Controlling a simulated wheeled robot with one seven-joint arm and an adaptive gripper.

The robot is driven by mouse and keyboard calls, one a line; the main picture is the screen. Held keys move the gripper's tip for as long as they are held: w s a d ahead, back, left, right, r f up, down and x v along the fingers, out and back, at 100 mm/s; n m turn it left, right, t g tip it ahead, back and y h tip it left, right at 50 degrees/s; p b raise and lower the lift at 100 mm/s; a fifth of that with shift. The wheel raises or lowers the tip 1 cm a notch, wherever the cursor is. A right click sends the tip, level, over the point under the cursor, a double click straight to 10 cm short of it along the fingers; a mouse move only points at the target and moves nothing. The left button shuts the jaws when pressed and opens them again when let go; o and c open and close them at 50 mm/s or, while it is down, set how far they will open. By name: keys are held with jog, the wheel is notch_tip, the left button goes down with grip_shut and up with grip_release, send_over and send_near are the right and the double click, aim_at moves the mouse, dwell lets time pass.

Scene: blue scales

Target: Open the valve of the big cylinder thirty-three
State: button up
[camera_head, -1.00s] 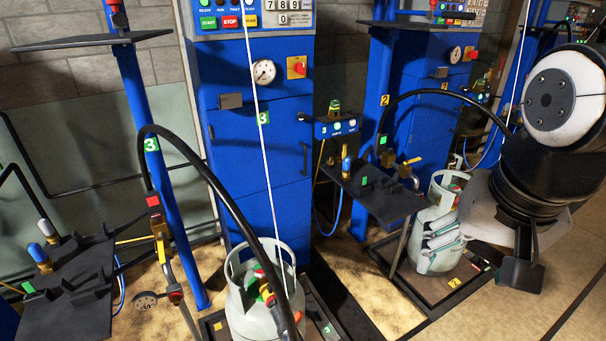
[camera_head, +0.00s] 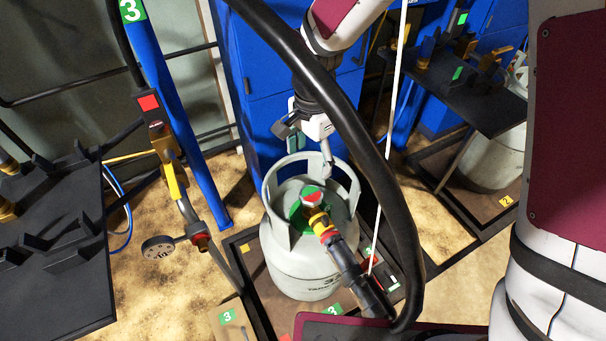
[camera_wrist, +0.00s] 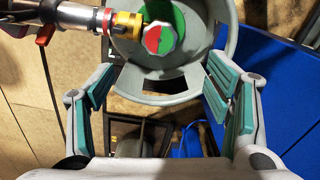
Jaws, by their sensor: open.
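The big pale grey cylinder (camera_head: 290,272) stands upright on the scale. Its printed number is partly hidden by a hose fitting. Its red and green valve knob (camera_head: 313,196) sits inside the open collar, and the wrist view also shows the knob (camera_wrist: 160,38) at top centre. A yellow and black hose connector (camera_head: 335,240) is attached beside the valve. My gripper (camera_head: 312,146) is open and empty at the far rim of the collar, behind the knob. In the wrist view its two teal-padded fingers (camera_wrist: 155,105) stand wide apart, with the collar ahead of them and the knob beyond its near wall.
A thick black hose (camera_head: 350,130) arcs in front of my arm and down to the connector. A thin white cord hangs to the right. The blue cabinet (camera_head: 260,85) stands behind.

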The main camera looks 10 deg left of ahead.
aim_at(310, 195)
notch_tip(310, 195, down, 13)
jog(key=b, duration=0.4)
jog(key=shift+f, duration=0.2)
jog(key=c, duration=1.1)
